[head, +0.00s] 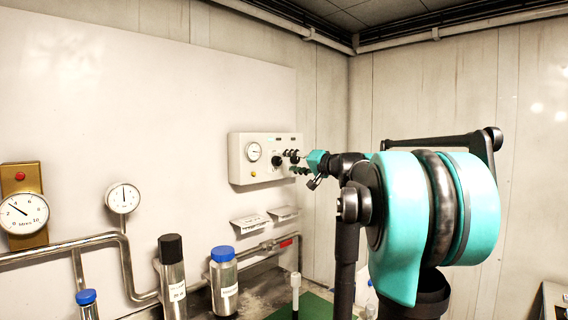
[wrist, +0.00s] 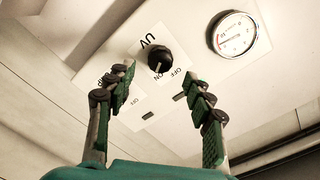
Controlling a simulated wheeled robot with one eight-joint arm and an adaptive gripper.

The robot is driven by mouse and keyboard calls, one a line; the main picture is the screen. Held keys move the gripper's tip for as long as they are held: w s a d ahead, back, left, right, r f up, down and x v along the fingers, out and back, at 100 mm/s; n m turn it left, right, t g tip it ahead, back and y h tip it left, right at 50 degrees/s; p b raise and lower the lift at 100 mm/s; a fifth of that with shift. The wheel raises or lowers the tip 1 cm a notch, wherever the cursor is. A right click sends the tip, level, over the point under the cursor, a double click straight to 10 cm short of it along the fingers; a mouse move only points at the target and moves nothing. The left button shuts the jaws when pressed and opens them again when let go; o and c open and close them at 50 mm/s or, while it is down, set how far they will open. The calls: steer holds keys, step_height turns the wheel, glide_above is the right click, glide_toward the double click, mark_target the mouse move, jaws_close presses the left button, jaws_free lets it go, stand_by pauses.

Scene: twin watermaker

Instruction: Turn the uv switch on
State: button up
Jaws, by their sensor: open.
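The UV switch is a black round knob (wrist: 160,62) on a pale panel in the wrist view, with a UV label beside it and ON and OFF printed at its edge. A white mark shows on the knob, but I cannot tell surely which label it points to. In the head view a black knob (head: 277,160) shows on the white control box (head: 238,165). My gripper (wrist: 160,76) is open and empty, its two fingers spread to either side of the knob in the picture. In the head view my gripper (head: 295,162) is at the box's right part; contact is unclear.
A round gauge (wrist: 236,34) sits near the knob, and an orange button (head: 253,174) is low on the box. Two label plates (head: 250,223) are below. Pipes (head: 75,248), dial gauges (head: 123,198) and blue-capped bottles (head: 223,280) stand at left.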

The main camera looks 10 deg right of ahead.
steer(key=v, duration=0.7)
steer(key=shift+s+d, duration=0.1)
steer(key=shift+s, duration=0.1)
